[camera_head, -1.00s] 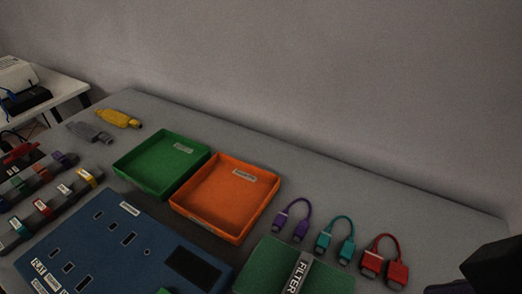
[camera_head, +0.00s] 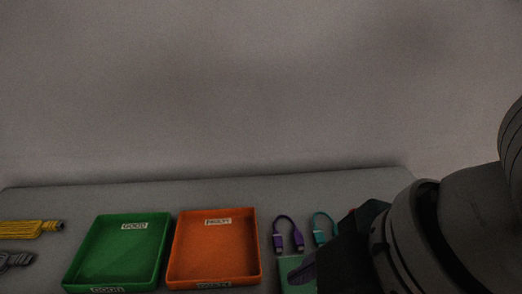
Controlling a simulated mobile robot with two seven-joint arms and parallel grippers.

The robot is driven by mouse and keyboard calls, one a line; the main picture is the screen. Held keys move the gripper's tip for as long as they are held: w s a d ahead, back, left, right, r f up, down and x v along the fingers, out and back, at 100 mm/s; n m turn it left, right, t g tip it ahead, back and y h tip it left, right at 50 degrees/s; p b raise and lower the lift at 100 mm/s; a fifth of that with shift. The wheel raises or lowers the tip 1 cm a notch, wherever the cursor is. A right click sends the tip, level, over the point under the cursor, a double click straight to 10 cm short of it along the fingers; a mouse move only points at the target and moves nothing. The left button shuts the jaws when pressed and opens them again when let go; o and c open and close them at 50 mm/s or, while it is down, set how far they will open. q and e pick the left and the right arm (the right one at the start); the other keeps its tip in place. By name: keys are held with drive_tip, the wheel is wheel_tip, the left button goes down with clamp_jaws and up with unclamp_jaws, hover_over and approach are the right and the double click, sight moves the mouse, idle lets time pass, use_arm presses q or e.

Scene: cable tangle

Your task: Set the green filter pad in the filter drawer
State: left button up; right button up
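The green filter pad (camera_head: 287,264) lies at the bottom edge, right of the orange tray. My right gripper (camera_head: 342,262) is at the pad, seen from behind and dark. Its fingertips are hidden, so I cannot tell whether it is open, shut or touching the pad. My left gripper is not in view. I cannot make out the filter drawer in this view.
A green tray marked GOOD (camera_head: 165,238) and an orange tray (camera_head: 254,240) stand empty side by side. A purple cable (camera_head: 278,243) and a teal cable (camera_head: 319,237) lie behind the pad. A yellow connector (camera_head: 22,229) and a grey one (camera_head: 14,260) lie far left.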

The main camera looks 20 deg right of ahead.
use_arm(q)
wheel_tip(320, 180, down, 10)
drive_tip(key=b, duration=0.9)
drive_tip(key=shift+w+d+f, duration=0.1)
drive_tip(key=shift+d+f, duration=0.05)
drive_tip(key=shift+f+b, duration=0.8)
drive_tip(key=shift+b, duration=0.25)
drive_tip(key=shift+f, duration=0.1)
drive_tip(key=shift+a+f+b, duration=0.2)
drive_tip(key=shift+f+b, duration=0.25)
drive_tip(key=shift+b, duration=0.1)
use_arm(e)
drive_tip(key=w+d+f+n+h, duration=0.1)
drive_tip(key=w+d+f+n, duration=0.2)
drive_tip(key=n, duration=0.3)
drive_tip(key=w+d+f+n+g+h, duration=0.1)
drive_tip(key=w+d+f+n, duration=0.2)
drive_tip(key=n, duration=0.4)
drive_tip(key=w+d+f+n+g+h, duration=0.1)
drive_tip(key=w+d+f+n, duration=0.2)
drive_tip(key=d+f+n, duration=0.1)
drive_tip(key=shift+d+f+n+h, duration=0.25)
drive_tip(key=shift+d+n, duration=0.3)
drive_tip(key=shift+n, duration=0.65)
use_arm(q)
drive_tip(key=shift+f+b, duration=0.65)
use_arm(e)
drive_tip(key=f, duration=0.5)
drive_tip(key=shift+w+d, duration=0.2)
drive_tip(key=shift+c, duration=0.2)
